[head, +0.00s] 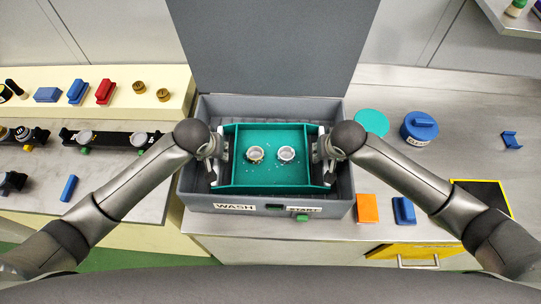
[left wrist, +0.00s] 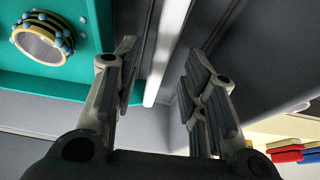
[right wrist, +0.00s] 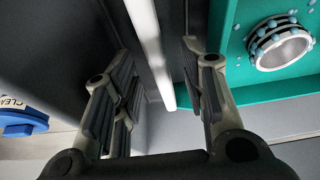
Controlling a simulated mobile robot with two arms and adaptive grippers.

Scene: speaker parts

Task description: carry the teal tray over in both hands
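The teal tray (head: 270,177) sits inside the grey wash box (head: 335,202), with two round metal rings (head: 255,154) (head: 286,154) on it and small droplets around them. A pale bar runs along each short side of the tray. My left gripper (head: 214,160) is at the tray's left side; in the left wrist view its fingers stand apart, with the pale bar (left wrist: 168,50) between them. My right gripper (head: 327,160) is at the right side; in the right wrist view its fingers are apart around the other bar (right wrist: 150,50). Contact with the bars is not visible.
The box's grey lid (head: 270,45) stands raised behind. A green button (head: 302,218) is on its front. On the right counter are a teal disc (head: 371,123), a blue round container (head: 419,128) and an orange block (head: 367,208). Speaker parts fill the left bench.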

